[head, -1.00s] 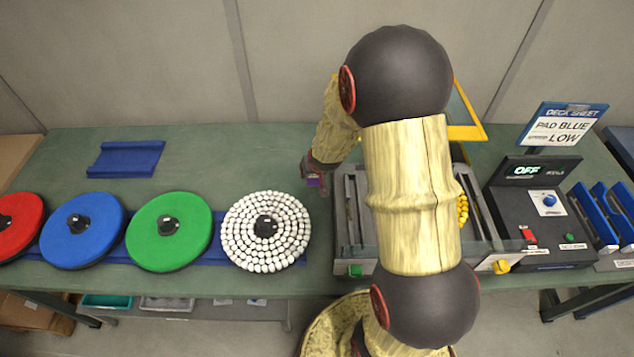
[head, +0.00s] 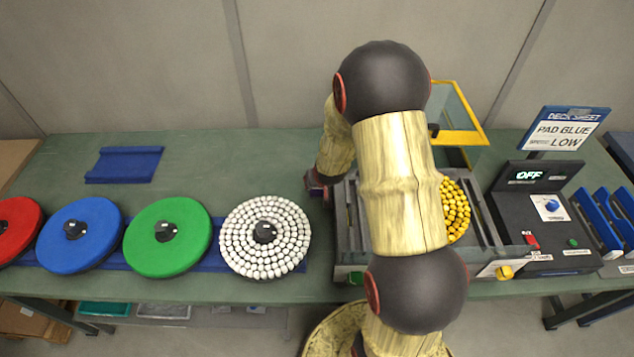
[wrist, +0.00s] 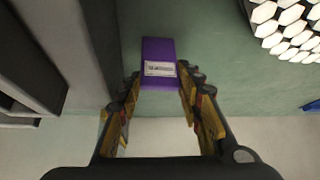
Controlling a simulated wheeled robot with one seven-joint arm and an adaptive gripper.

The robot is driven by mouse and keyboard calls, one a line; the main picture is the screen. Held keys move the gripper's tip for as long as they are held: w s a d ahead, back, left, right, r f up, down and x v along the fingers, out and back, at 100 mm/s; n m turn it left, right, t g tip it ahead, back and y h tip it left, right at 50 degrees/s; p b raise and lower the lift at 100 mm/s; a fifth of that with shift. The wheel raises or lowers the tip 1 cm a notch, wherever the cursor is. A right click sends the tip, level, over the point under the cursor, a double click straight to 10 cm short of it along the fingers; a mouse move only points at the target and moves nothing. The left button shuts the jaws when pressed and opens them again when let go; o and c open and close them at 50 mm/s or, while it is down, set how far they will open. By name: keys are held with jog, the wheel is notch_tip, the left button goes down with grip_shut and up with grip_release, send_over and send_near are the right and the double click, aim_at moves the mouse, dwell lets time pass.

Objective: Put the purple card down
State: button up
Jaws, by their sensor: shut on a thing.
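The purple card (wrist: 158,50) with a white printed label shows in the wrist view, upper middle. My gripper (wrist: 160,84) is shut on its near end, one finger at each side. Behind the card is green bench surface; I cannot tell whether the card touches it. In the head view my gripper (head: 317,188) is beside the left edge of the grey machine, right of the white beaded disc. The card is hidden in that view.
The grey machine (head: 348,225) holds a yellow beaded disc (head: 456,212), partly behind my arm. White (head: 240,235), green (head: 165,262) and blue (head: 70,250) discs stand left. A blue rest (head: 125,165) lies at back left. Bare green bench (head: 230,165) lies behind the discs.

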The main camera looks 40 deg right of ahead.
jog(key=o, duration=0.8)
jog(key=shift+o, duration=0.2)
